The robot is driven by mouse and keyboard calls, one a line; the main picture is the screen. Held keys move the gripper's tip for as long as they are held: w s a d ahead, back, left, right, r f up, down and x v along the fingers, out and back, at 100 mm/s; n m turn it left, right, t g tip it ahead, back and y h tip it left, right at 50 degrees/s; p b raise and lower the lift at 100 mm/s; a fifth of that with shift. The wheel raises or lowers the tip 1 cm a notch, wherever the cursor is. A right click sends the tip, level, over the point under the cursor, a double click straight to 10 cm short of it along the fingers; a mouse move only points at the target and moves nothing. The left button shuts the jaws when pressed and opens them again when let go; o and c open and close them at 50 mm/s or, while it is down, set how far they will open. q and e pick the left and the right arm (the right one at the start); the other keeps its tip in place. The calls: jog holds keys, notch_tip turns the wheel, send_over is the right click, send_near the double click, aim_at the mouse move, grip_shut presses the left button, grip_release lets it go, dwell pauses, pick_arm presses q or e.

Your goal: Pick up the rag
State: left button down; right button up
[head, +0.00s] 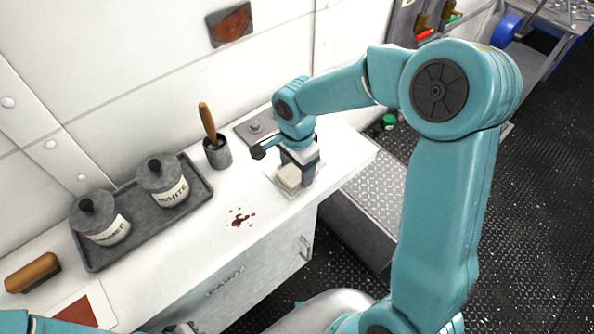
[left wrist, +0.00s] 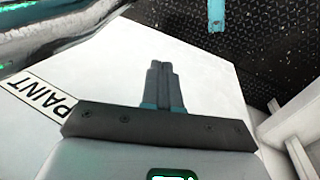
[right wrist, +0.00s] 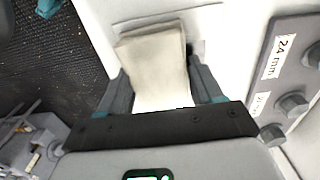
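The rag (head: 289,177) is a small cream folded cloth on the right end of the white counter. It also shows in the right wrist view (right wrist: 155,62), between the two fingers. My right gripper (head: 300,174) points down at the rag from above. Its fingers (right wrist: 158,80) are spread, one at each side of the cloth; I cannot tell whether they touch it. The gripper hides part of the rag in the head view. My left gripper (left wrist: 161,82) is shut and empty above a white surface with a PAINT label.
A grey tray (head: 92,254) with two lidded pots stands left of the rag. A cup (head: 217,153) with a wooden-handled tool and a grey plate (head: 255,128) are near the wall. A dark red stain (head: 241,219) lies on the counter. A brown-handled brush (head: 32,272) is far left.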

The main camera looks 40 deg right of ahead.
aim_at(297, 169)
dwell(0.3)
notch_tip(297, 169, up, 20)
dwell(0.5)
